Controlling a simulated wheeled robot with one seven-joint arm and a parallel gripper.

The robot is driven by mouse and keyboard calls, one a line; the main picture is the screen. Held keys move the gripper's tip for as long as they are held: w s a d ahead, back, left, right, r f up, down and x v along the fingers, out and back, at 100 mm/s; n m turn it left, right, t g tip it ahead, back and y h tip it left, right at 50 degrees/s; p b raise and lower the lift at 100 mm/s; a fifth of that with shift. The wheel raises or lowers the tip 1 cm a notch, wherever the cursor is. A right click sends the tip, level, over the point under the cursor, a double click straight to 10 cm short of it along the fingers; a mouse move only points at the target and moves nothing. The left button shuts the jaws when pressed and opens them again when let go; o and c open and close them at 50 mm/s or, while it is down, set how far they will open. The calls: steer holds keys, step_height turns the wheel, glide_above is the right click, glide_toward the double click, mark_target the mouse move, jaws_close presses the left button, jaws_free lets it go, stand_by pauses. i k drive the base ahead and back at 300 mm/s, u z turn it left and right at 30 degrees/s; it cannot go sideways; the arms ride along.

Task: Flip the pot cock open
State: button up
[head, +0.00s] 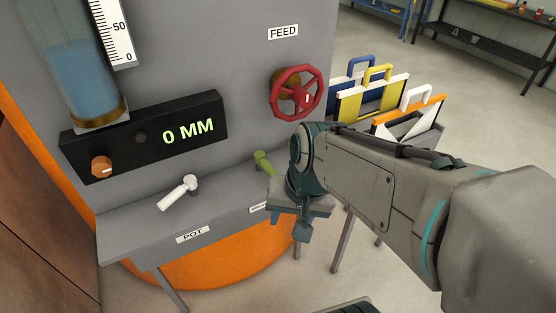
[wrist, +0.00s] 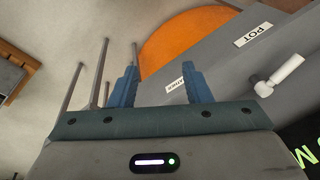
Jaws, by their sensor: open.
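The pot cock is a white lever (head: 178,193) on a small round hub, on the grey ledge above the POT label (head: 192,234) in the head view. Its handle points down and left from the hub. In the wrist view the white lever (wrist: 287,70) is at the right, beside the POT label (wrist: 255,28). My gripper (head: 304,235) is right of the cock in the head view, apart from it. In the wrist view my gripper (wrist: 160,85) has its two blue fingers spread, with nothing between them.
A green lever (head: 263,162) stands on the ledge near my gripper, its label partly hidden. A red FEED wheel (head: 296,92), a black 0 MM display (head: 145,137) with an orange knob (head: 102,167), and a water column (head: 80,75) are behind. Coloured boards (head: 372,98) stand at right.

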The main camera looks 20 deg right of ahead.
mark_target(190, 183)
steer(key=u, duration=1.05)
steer(key=i, duration=0.2)
